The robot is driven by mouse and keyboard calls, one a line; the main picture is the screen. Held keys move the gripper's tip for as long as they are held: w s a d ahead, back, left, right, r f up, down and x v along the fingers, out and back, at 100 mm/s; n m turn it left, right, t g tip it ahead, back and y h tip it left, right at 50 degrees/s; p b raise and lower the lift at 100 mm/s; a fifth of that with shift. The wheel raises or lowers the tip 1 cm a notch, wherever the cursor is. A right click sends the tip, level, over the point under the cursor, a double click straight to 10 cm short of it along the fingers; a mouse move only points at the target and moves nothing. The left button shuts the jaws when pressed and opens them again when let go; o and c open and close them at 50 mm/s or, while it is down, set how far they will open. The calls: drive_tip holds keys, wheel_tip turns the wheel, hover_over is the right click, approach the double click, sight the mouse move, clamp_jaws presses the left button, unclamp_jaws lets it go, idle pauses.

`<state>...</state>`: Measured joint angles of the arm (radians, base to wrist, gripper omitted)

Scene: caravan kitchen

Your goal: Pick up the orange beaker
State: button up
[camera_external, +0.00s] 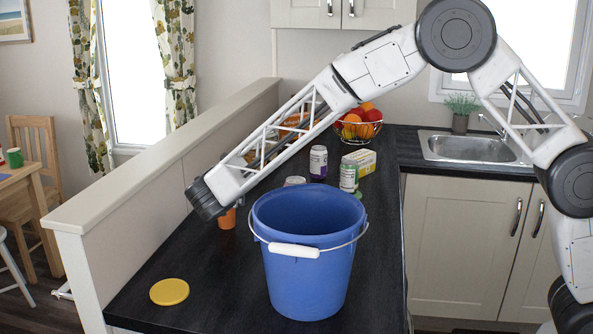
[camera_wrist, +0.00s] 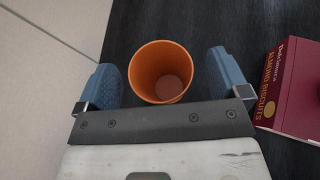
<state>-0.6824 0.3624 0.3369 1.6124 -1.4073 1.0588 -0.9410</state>
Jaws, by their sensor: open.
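The orange beaker (camera_wrist: 162,72) stands upright on the dark counter, its open rim facing the wrist camera. In the external view only a small part of the beaker (camera_external: 228,219) shows below my wrist, left of the blue bucket. My gripper (camera_wrist: 174,78) is open and empty. Its blue fingers are on either side of the beaker in the wrist view, with gaps between the fingers and the wall. In the external view the fingers are hidden behind my wrist and arm. I cannot tell the exact height of the fingertips against the rim.
A large blue bucket (camera_external: 309,255) stands close right of the beaker. A dark red almond biscuits box (camera_wrist: 292,88) lies right of my gripper. A low wall (camera_wrist: 45,80) runs along the left. A yellow disc (camera_external: 169,292) lies in front. Jars (camera_external: 318,162) and a fruit bowl (camera_external: 360,125) stand behind.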

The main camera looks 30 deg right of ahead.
drive_tip(key=shift+w+d+f, duration=0.3)
drive_tip(key=shift+w, duration=0.15)
drive_tip(key=shift+c, duration=0.4)
drive_tip(key=c, duration=0.9)
drive_tip(key=shift+r, duration=0.2)
wheel_tip(320, 180, up, 10)
drive_tip(key=shift+f, duration=0.15)
idle(0.4)
